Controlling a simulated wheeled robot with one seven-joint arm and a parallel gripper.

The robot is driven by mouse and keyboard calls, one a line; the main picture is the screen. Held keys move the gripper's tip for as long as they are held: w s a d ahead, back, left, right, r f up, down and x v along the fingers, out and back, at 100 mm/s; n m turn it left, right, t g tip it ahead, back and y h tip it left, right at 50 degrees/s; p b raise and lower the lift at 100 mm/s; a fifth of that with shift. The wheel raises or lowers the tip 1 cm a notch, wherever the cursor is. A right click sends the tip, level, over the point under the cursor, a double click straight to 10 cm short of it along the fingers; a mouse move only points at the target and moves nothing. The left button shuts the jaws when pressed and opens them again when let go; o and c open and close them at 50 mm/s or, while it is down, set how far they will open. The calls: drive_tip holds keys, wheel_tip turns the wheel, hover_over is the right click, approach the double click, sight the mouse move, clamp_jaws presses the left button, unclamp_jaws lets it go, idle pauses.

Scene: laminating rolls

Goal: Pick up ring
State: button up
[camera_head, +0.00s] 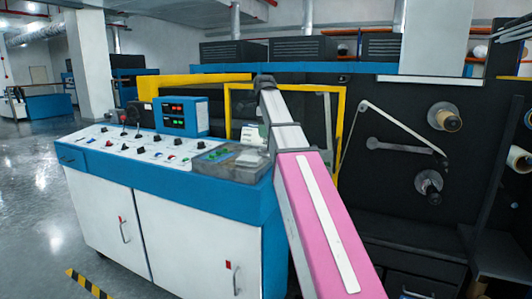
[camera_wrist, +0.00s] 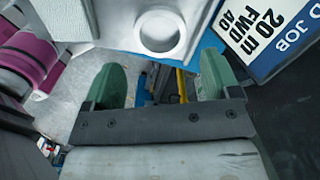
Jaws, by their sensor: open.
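A pale round ring (camera_wrist: 162,50) shows at the top centre of the wrist view, with a light middle, on or against a whitish surface. My gripper (camera_wrist: 162,82) has two green fingers spread wide apart. The ring is beyond the fingertips, roughly centred between them, and is not held. Nothing shows between the fingers except the distant background. In the head view my arm reaches over the right end of the control console, and I cannot make out the ring or the fingers there.
The blue and white console (camera_head: 185,235) carries knobs, levers and a raised display box (camera_head: 181,117). A white sign (camera_wrist: 262,35) with black lettering is close on the right in the wrist view. A dark machine with rollers (camera_head: 444,118) stands at right. The floor (camera_head: 35,185) at left is open.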

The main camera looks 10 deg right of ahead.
sight(265, 148)
drive_tip(key=f, duration=0.8)
drive_tip(key=shift+s+d, duration=0.15)
drive_tip(key=shift+d, duration=0.1)
drive_tip(key=c, duration=0.6)
